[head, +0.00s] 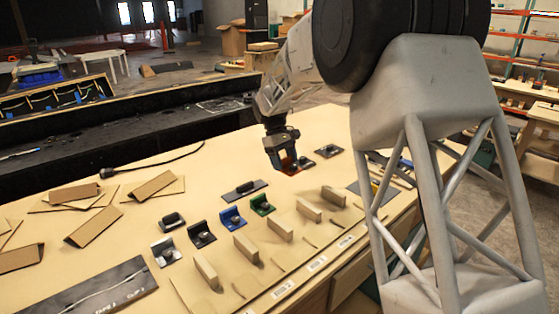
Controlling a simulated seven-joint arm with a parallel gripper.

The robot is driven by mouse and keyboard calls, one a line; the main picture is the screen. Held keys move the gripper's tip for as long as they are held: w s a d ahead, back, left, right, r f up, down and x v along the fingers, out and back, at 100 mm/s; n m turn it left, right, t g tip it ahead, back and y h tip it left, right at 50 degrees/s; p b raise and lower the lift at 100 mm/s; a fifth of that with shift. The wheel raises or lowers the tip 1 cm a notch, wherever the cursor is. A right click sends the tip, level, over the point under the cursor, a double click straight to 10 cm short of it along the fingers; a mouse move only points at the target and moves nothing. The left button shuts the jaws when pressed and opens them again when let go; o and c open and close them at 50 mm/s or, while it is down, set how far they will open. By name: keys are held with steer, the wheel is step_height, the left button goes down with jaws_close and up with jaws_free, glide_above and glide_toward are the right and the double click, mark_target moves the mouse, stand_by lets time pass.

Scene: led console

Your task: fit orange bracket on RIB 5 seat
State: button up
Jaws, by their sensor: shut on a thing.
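My gripper (286,163) is at the far side of the workbench, pointing down, with its jaws around a small orange-red part, the orange bracket (291,171). The bracket is low, at or just above the bench top; I cannot tell whether it touches. The fingers hide much of it. The labels by the front edge are too small to read, so I cannot tell which rib is RIB 5.
Green (262,204), blue (231,217), black (201,235) and pale grey (165,251) brackets stand in a row behind the ribs. Small dark parts (328,151) lie by my gripper. Cardboard pieces (107,219) and a dark panel (95,290) cover the left. A cable (150,164) lies behind.

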steer(key=m, duration=0.1)
glide_above(349, 210)
steer(key=a, duration=0.1)
steer(key=shift+w, duration=0.35)
steer(key=shift+f, duration=0.2)
steer(key=shift+f, duration=3.1)
steer(key=shift+f, duration=1.15)
steer(key=o, duration=1)
steer(key=shift+o, duration=0.2)
steer(key=shift+v, duration=3.9)
steer(key=shift+w, duration=0.1)
